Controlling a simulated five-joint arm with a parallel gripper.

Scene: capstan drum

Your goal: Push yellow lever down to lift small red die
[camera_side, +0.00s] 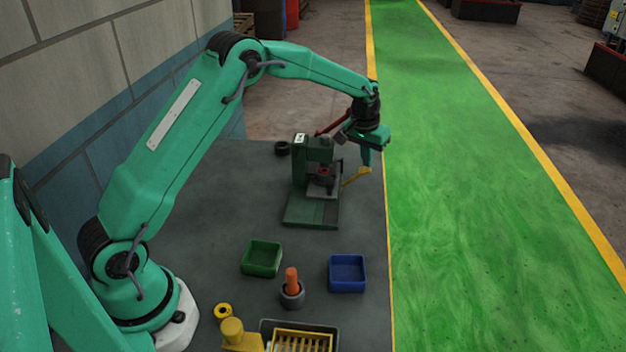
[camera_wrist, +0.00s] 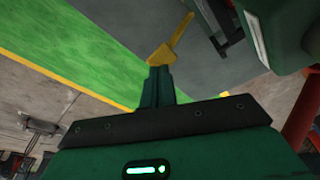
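The dark green press (camera_side: 312,205) stands near the right edge of the grey table. Its yellow lever (camera_side: 356,177) sticks out to the right and slants up toward its outer end. The lever's paddle-shaped end also shows in the wrist view (camera_wrist: 164,52). A small dark red piece, apparently the die (camera_side: 324,173), sits in the middle of the press. My gripper (camera_side: 366,163) is over the lever's outer end, fingers pointing down. In the wrist view its fingers (camera_wrist: 158,70) are together and seem empty, with tips right by the lever's end. I cannot tell whether they touch.
A red bar (camera_side: 334,122) slants up behind the press. A green bin (camera_side: 262,258), a blue bin (camera_side: 348,272) and an orange peg in a grey cup (camera_side: 292,292) stand nearer. A dark ring (camera_side: 282,148) lies left of the press. The table's right edge is close to my gripper.

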